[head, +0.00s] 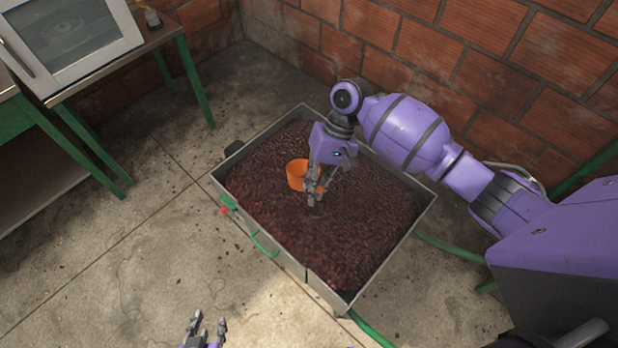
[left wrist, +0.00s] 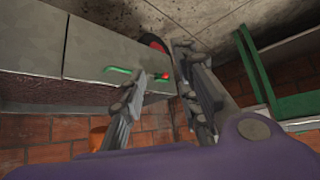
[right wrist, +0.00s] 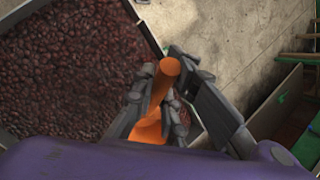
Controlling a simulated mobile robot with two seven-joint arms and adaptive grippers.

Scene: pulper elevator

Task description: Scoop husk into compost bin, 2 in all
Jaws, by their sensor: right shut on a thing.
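The husk (head: 330,225) is a dark red-brown heap that fills a wide metal tray (head: 413,222) in the head view. An orange scoop (head: 296,174) is over the husk in the upper middle of the tray. My right gripper (head: 314,196) is shut on the scoop. In the right wrist view the scoop's orange handle (right wrist: 165,85) lies between the fingers of my right gripper (right wrist: 170,95). How much husk the scoop holds cannot be told. My left gripper (head: 205,328) is open and empty at the bottom edge of the head view, apart from the tray. No compost bin can be made out.
The tray has green handles (head: 262,245) and green legs. A green-framed table (head: 160,35) with a white cabinet (head: 75,40) stands at the upper left. Brick walls (head: 470,50) close off the back and right. The concrete floor left of the tray is clear.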

